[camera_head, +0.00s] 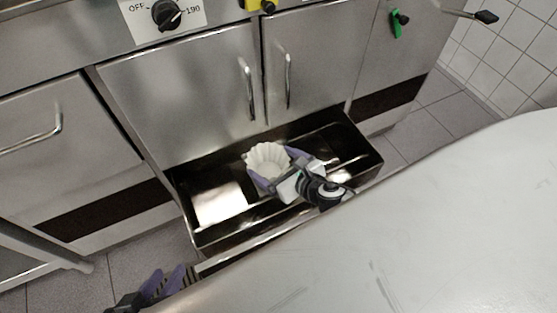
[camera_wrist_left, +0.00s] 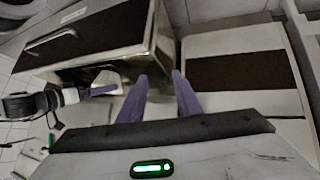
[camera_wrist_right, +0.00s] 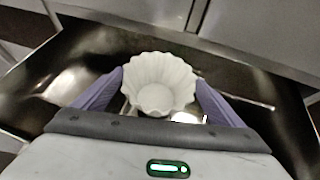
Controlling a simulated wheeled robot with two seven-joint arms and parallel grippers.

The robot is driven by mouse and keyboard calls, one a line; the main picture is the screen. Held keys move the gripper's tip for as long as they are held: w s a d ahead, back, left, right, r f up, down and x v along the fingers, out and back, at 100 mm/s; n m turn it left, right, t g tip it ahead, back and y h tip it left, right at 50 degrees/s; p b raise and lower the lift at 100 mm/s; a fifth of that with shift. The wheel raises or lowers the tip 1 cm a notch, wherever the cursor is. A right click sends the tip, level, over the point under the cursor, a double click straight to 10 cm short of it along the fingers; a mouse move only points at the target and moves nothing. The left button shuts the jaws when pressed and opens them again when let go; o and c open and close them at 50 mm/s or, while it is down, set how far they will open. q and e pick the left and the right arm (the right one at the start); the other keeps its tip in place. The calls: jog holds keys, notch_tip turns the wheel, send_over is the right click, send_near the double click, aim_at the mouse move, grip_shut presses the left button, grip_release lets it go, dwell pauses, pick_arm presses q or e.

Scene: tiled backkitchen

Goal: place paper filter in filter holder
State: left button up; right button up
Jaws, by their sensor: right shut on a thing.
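The paper filter (camera_head: 267,158) is a white, fluted cup with its open side up. My right gripper (camera_head: 269,172) is shut on it, with one purple finger on each side. The right wrist view shows the filter (camera_wrist_right: 158,82) between the fingers of the right gripper (camera_wrist_right: 160,76). It is over the open dark metal drawer (camera_head: 212,240), near the drawer's middle. I cannot make out a separate filter holder. My left gripper (camera_head: 170,281) is low at the left, outside the drawer; in the left wrist view its fingers (camera_wrist_left: 160,76) are apart with nothing between them.
Steel cabinet doors with bar handles (camera_head: 249,90) stand behind the drawer. A pale, curved surface (camera_head: 430,220) fills the lower right of the head view. A control knob (camera_head: 166,14) is at the top left. Tiled floor (camera_head: 130,265) shows left of the drawer.

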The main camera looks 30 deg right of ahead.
aim_at(270, 155)
jog(key=w+d+f+b, duration=0.2)
jog(key=shift+d+f, duration=0.3)
pick_arm(q)
jog(key=shift+w+d+f+m+g, duration=0.1)
jog(key=shift+d+f+m+g, duration=0.25)
jog(key=shift+d+f, duration=0.25)
pick_arm(e)
jog(key=shift+w+d, duration=0.1)
jog(key=shift+f, duration=0.15)
jog(key=o, duration=1)
pick_arm(q)
jog(key=shift+r, duration=0.1)
pick_arm(e)
jog(key=shift+o, duration=0.2)
pick_arm(q)
jog(key=shift+r, duration=0.1)
